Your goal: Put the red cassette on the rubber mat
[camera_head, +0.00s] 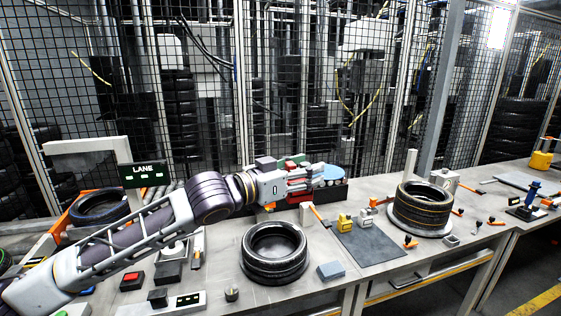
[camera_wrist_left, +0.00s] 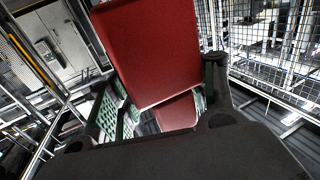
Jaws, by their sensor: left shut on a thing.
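The red cassette (camera_wrist_left: 152,55) fills the upper middle of the left wrist view. My left gripper (camera_wrist_left: 160,92) is shut on it, with its green-padded fingers on either side. A second red face shows lower between the fingers; I cannot tell whether it is part of the same cassette. In the head view my left gripper (camera_head: 312,178) is over the back of the table, with red showing around its fingers. The rubber mat (camera_head: 372,248) is a dark flat sheet on the table, in front and to the right of the gripper. My right gripper is not in view.
A tyre stack (camera_head: 275,253) stands left of the mat and a taller one (camera_head: 422,208) right of it. A grey-blue block (camera_head: 331,270) lies by the mat's left front. Small yellow weights (camera_head: 345,221) stand at the mat's back edge. The mat's middle is clear.

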